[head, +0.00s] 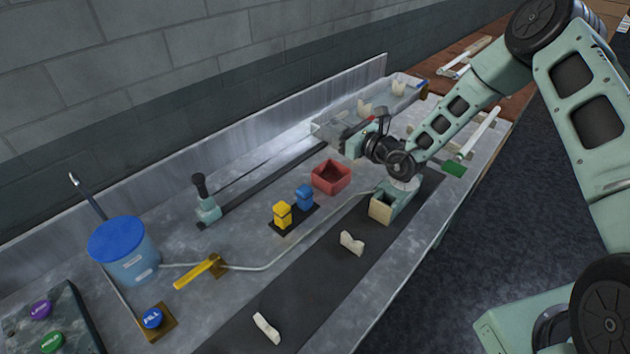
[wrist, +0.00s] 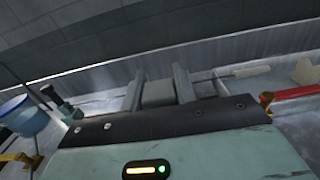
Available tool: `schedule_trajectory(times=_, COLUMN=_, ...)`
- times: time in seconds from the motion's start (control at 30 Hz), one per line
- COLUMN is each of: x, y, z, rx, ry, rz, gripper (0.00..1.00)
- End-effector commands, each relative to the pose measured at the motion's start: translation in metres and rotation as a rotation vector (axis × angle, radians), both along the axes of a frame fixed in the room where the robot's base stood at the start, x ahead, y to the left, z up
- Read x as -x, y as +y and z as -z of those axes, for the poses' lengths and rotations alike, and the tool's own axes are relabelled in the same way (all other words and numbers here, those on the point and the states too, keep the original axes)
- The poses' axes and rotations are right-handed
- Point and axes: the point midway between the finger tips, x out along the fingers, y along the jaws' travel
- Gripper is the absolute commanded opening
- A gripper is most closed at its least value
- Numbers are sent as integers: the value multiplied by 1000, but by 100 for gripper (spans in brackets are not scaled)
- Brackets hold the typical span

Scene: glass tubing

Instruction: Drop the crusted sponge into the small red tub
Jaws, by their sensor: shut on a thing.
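The small red tub (head: 331,177) stands open on the metal bench in the head view, near the middle; it does not show in the wrist view. My gripper (head: 340,136) is above the bench, just beyond and slightly right of the tub in the picture. In the wrist view my gripper (wrist: 157,82) has its fingers apart with a plain grey block (wrist: 158,95) between them, which appears to be the crusted sponge. Its crust cannot be made out. In the head view the held thing is not clear against the gripper.
Yellow and blue blocks (head: 283,215) stand left of the tub. A glass tube (head: 300,250) runs along the bench to a green fixture (head: 397,198). A blue-lidded bucket (head: 124,250) and yellow lever (head: 200,271) are at left. A clear tray (head: 400,97) lies behind.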

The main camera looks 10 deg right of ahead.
Motion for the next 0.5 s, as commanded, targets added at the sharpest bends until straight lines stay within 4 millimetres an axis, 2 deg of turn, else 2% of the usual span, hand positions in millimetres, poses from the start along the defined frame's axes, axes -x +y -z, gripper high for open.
schedule_trajectory(times=0.3, x=1, y=2, z=39, rx=0, ry=0, rz=-3, gripper=8)
schedule_trajectory(times=0.5, x=0, y=2, z=53, rx=-1, ry=-2, rz=-2, gripper=8)
